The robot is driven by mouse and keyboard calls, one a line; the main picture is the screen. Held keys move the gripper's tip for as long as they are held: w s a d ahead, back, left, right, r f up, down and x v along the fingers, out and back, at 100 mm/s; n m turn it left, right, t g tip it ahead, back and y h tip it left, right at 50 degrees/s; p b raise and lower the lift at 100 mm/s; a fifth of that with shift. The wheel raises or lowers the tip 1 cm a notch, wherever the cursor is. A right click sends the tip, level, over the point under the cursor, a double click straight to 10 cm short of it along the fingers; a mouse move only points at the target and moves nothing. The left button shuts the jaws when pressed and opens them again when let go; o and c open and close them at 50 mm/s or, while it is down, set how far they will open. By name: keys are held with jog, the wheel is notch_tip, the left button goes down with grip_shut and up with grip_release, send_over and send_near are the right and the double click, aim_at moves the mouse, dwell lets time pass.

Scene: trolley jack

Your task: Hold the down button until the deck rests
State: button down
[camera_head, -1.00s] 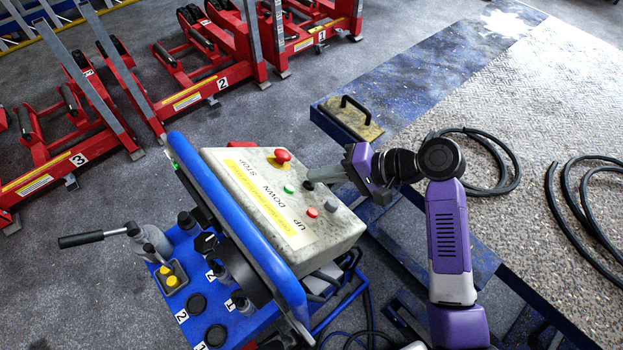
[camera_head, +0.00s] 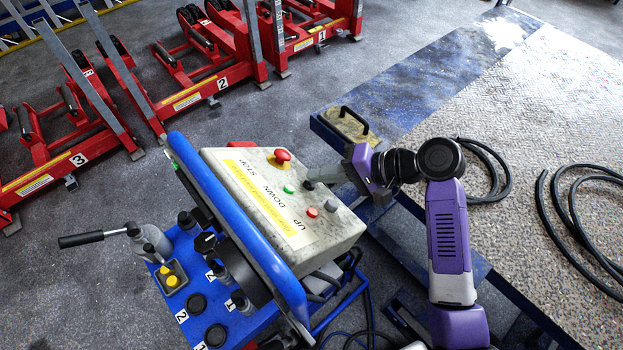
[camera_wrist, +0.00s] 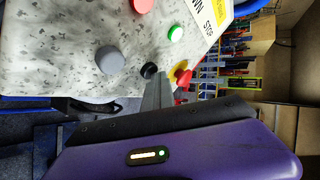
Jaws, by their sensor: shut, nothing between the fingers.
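The control box (camera_head: 325,240) has a pale speckled face with UP, DOWN and STOP lettering. A black button (camera_head: 308,185) sits in line with the DOWN lettering, beyond a green button. It also shows in the wrist view (camera_wrist: 149,70). My gripper (camera_head: 316,174) is shut and empty, with its fingertips at the black button. In the wrist view, the fingertips (camera_wrist: 155,82) appear to touch it; how far it is pressed is hidden. The large deck (camera_head: 400,103), blue-edged with a textured top, lies at the right; its underside contact is not visible.
A red stop knob (camera_head: 282,155) stands close to my fingertips. Red (camera_head: 312,212) and grey (camera_head: 331,206) buttons sit nearer the camera. Black hoses (camera_head: 545,215) lie on the deck. Red numbered jacks (camera_head: 205,85) stand on the floor at the back left.

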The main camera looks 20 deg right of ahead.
dwell(0.3)
jog(key=shift+w+d+r+p, duration=0.15)
jog(key=shift+d+r+p, duration=0.4)
jog(key=shift+r+p, duration=0.2)
jog(key=d+r+p, duration=0.1)
jog(key=r+p, duration=0.1)
jog(key=w+d+r+p, duration=0.1)
jog(key=d+r+p, duration=0.1)
dwell(0.4)
dwell(2.0)
